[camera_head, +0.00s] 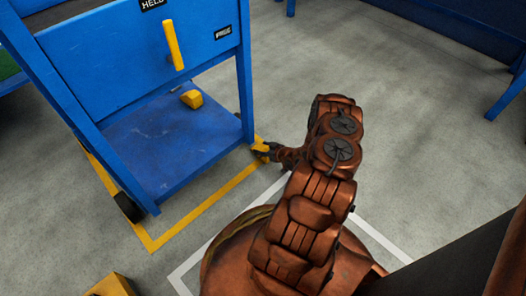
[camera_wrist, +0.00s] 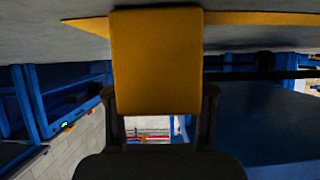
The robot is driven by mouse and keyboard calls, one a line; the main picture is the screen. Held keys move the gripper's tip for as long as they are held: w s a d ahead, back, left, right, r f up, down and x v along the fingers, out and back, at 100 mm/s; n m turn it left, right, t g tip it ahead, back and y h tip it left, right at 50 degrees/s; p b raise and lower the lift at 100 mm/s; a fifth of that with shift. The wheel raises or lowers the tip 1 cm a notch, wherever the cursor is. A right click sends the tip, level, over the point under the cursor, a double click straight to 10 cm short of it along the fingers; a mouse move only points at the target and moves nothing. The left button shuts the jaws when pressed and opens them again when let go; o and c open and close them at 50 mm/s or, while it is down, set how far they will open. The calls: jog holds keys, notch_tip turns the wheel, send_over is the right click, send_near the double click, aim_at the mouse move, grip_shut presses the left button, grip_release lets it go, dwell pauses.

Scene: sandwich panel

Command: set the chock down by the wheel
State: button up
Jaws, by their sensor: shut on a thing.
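My gripper (camera_head: 270,152) is low beside the right leg of the blue cart, shut on a yellow chock (camera_head: 260,147). In the wrist view the chock (camera_wrist: 157,60) fills the space between the two dark fingers of my gripper (camera_wrist: 160,98). Its far end reaches up to the grey floor in that upturned view; I cannot tell whether it touches. A black wheel (camera_head: 128,207) shows at the cart's near left leg. A dark round shape, likely a wheel (camera_wrist: 264,60), shows right of the chock in the wrist view. In the head view, any wheel by my gripper is hidden.
The blue cart (camera_head: 165,145) stands inside a yellow floor outline (camera_head: 205,207). Another yellow block (camera_head: 191,98) lies on its lower shelf, and a yellow object (camera_head: 112,286) shows at the bottom left. A white floor line (camera_head: 188,268) runs near my base. Grey floor to the right is clear.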

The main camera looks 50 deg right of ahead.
jog(key=shift+f, duration=0.15)
jog(key=o, duration=1.5)
